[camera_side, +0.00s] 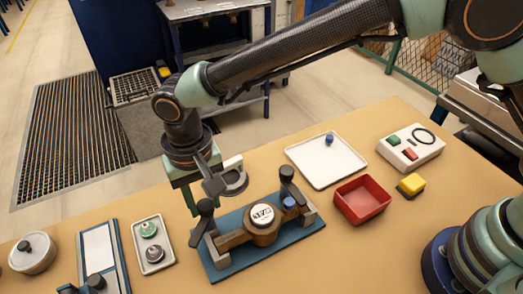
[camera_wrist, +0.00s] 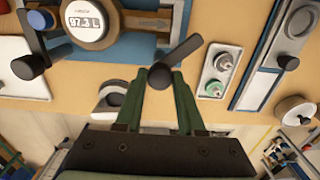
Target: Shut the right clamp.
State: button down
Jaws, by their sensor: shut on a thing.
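The meter (camera_side: 263,218) with a round white display sits on a blue fixture plate (camera_side: 222,268); the display also shows in the wrist view (camera_wrist: 85,22). A clamp with a black lever stands at each end. The right clamp, as the display reads in the wrist view, has its lever (camera_wrist: 184,57) slanting toward my gripper (camera_wrist: 160,76). My green fingers are shut on the lever's rounded end. In the side view this clamp's lever (camera_side: 204,209) is at the plate's left end, beside my gripper (camera_side: 193,206). The other clamp's lever (camera_side: 287,175) stands near upright.
A tray with two fittings (camera_side: 152,246), a blue-and-white rail (camera_side: 98,252) and a round lidded pot (camera_side: 33,254) lie left. A white tray (camera_side: 312,172), red bin (camera_side: 362,200) and button box (camera_side: 411,150) lie right. A grey-white object (camera_side: 232,178) is close behind the plate.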

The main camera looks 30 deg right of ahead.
aim_at(205, 204)
jog(key=n, duration=0.4)
jog(key=shift+r+n, duration=0.1)
jog(key=shift+n, duration=0.2)
jog(key=n, duration=0.4)
jog(key=shift+n, duration=0.3)
jog(key=c, duration=0.5)
grip_release()
jog(key=shift+r, duration=0.1)
notch_tip(205, 204, up, 12)
jog(key=shift+f, duration=0.1)
